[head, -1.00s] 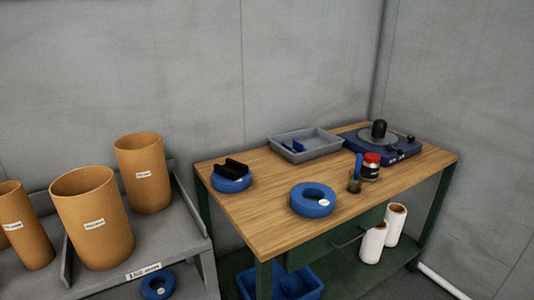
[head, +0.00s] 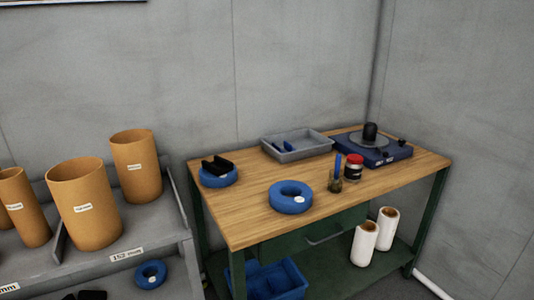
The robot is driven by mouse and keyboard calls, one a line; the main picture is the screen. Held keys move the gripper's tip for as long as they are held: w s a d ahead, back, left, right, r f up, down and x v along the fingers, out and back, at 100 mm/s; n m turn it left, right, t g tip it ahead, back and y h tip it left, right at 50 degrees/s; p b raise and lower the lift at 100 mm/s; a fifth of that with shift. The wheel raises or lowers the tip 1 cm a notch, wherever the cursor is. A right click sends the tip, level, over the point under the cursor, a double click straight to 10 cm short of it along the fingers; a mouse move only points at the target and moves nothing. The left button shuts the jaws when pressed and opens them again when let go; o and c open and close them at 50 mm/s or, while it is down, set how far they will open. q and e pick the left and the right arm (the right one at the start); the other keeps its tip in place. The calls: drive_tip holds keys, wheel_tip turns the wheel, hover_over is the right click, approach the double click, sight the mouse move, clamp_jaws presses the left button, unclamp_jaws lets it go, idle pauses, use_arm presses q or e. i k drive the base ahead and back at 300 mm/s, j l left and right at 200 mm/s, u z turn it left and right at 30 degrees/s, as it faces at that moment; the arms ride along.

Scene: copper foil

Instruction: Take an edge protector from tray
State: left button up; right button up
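A grey tray (head: 312,149) stands at the back of the wooden workbench (head: 245,225), left of a blue device. Small blue pieces (head: 284,147) lie inside the tray at its left; they may be edge protectors, but they are too small to tell apart clearly. The tray's near wall hides part of its floor. Neither of my grippers shows in the head view.
A blue ring (head: 290,197) lies on the bench's front. Another blue ring (head: 218,181) carries a black cradle (head: 217,165). A jar (head: 353,168), a brush pot (head: 336,184) and a blue turntable device (head: 372,147) stand rightward. Cardboard tubes (head: 84,205) stand on a grey shelf at left.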

sight(277, 148)
drive_tip(key=u, duration=0.65)
drive_tip(key=l+u, duration=1)
drive_tip(key=k+l+u, duration=0.15)
drive_tip(key=l, duration=0.15)
drive_tip(key=k+l+u, duration=0.2)
drive_tip(key=l, duration=0.15)
drive_tip(key=l+u, duration=0.15)
drive_tip(key=l, duration=0.15)
drive_tip(key=k+l, duration=0.15)
drive_tip(key=l, duration=0.2)
drive_tip(key=k+l+u, duration=0.2)
drive_tip(key=k+l, duration=0.2)
drive_tip(key=l, duration=0.2)
